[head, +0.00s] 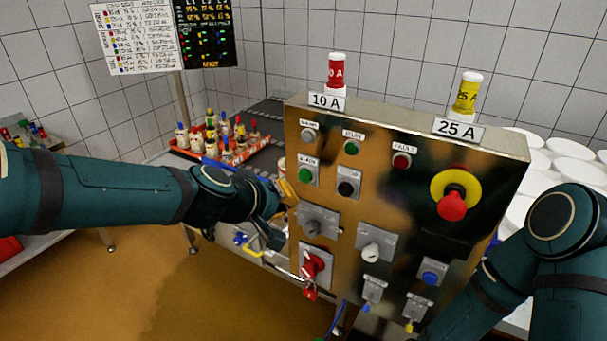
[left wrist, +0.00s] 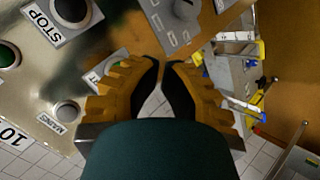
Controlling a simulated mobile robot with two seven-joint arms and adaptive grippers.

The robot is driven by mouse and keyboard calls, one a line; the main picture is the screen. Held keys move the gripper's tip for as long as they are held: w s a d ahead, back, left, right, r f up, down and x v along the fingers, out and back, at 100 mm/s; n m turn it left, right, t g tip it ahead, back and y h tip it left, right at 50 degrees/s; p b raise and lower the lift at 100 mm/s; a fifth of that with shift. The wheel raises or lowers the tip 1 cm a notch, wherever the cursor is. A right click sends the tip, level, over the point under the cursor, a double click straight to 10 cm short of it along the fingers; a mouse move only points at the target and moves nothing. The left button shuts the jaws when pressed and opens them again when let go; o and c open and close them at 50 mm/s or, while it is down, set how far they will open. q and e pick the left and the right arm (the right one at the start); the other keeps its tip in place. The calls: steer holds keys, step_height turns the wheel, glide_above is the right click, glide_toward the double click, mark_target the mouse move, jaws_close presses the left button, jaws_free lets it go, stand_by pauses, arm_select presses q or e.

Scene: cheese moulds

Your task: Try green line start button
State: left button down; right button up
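The green start button (head: 305,175) sits on a labelled plate at the left of the brassy control panel (head: 385,160). My left gripper (head: 286,194) is by the panel's left edge, just below and left of this button. In the left wrist view my left gripper (left wrist: 163,64) has its orange fingers drawn together at the tips, with nothing seen between them. Its left finger covers the green button there; only part of the button's label plate (left wrist: 97,74) shows. Contact with the panel cannot be told. My right arm is at the right; its gripper is out of view.
Beside the green button is a black STOP button (head: 348,187); a green lamp (head: 351,148) is above. Grey rotary switches (head: 314,222), a red switch (head: 314,265) and a red emergency stop (head: 452,205) also stick out. A red crate of bottles (head: 215,145) stands behind my left arm.

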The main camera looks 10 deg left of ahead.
mark_target(309, 192)
arm_select(q)
steer(key=shift+w+d+p, duration=0.15)
steer(key=shift+w+d, duration=0.2)
steer(key=shift+w, duration=0.4)
steer(key=shift+w+d+p, duration=0.15)
steer(key=shift+w+d, duration=0.15)
steer(key=shift+w, duration=0.45)
steer(key=shift+w, duration=0.1)
stand_by(0.3)
steer(key=shift+w+d, duration=0.15)
steer(key=shift+w, duration=0.15)
steer(key=shift+w+d+p, duration=0.2)
steer(key=shift+w+p, duration=0.1)
steer(key=shift+w, duration=0.15)
stand_by(0.8)
steer(key=shift+s+a, duration=0.1)
stand_by(0.4)
steer(key=shift+s+a+b, duration=0.25)
steer(key=shift+s+b, duration=0.1)
steer(key=shift+s, duration=0.4)
